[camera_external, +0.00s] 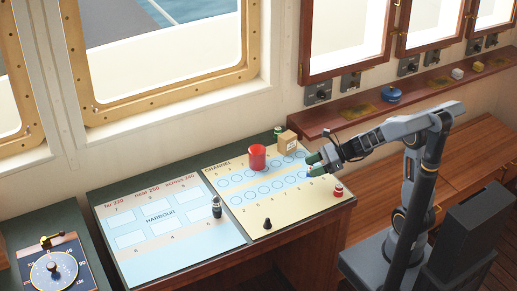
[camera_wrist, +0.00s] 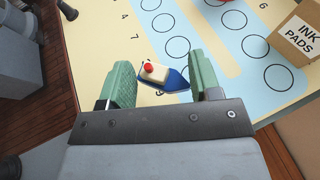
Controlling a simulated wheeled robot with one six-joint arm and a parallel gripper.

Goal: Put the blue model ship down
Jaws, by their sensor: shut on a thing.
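The blue model ship (camera_wrist: 177,80), with a white deckhouse and a red top, is between the two green fingers of my gripper (camera_wrist: 160,74) in the wrist view. My gripper is shut on it. In the external view my gripper (camera_external: 318,163) is over the right part of the cream channel chart (camera_external: 301,207), and the fingers mostly hide the ship. I cannot tell whether the hull touches the chart.
A red cup (camera_external: 257,158) and an ink pads box (camera_external: 288,142) stand at the chart's back. A red piece (camera_external: 338,190) stands at right, a black cone (camera_external: 267,224) in front. The chart's front middle is clear.

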